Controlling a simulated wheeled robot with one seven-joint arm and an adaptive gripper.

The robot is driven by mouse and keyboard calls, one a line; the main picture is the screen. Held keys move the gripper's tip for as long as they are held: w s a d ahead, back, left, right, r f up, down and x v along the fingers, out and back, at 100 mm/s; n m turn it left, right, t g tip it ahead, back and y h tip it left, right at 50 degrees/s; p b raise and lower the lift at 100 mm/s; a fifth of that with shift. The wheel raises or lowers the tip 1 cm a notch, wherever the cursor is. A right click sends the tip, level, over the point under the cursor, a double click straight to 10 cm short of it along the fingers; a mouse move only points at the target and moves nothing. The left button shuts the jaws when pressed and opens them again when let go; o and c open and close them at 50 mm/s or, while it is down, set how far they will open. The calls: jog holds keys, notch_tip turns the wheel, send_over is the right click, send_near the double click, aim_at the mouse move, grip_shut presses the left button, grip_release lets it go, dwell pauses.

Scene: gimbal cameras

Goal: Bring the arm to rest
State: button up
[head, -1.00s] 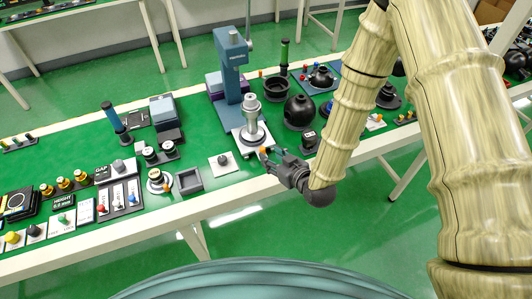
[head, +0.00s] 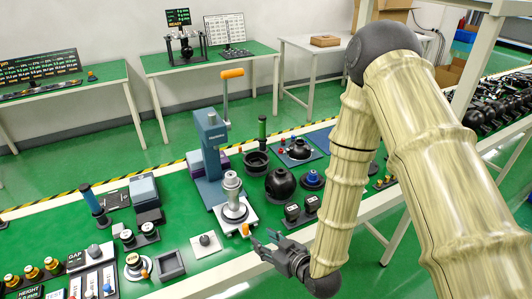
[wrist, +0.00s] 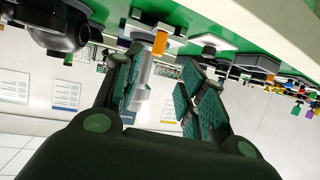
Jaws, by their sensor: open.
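My gripper (head: 268,249) is at the end of my downward-bent arm, near the front edge of the green workbench (head: 180,238). Its fingers point left in the head view, toward a small orange-topped part (head: 246,230) by the base of the press (head: 211,150). In the wrist view my gripper (wrist: 160,95) shows two fingers with green pads spread apart, with nothing held between them. The picture there looks upside down, and an orange piece (wrist: 160,43) shows beyond the fingers. I cannot tell from the views how far the fingertips are from the bench parts.
The blue press with an orange handle stands left of my gripper. Black round housings (head: 279,185) and dark blocks (head: 292,212) stand close behind it. A small square tray (head: 171,265) lies to the left. The green floor in front of the bench is clear.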

jog(key=s+d+f+m+g+h, duration=0.45)
jog(key=s+d+f, duration=0.6)
jog(key=f, duration=0.35)
jog(key=s+d+f+m+g+h, duration=0.2)
jog(key=s+d, duration=0.4)
jog(key=s, duration=0.3)
jog(key=s+d+f+m+g+h, duration=0.1)
jog(key=s+d+f+g, duration=0.3)
jog(key=s, duration=0.5)
jog(key=shift+s+d+f+m+h, duration=0.25)
jog(key=shift+d+f+m+h, duration=0.15)
jog(key=shift+d, duration=0.55)
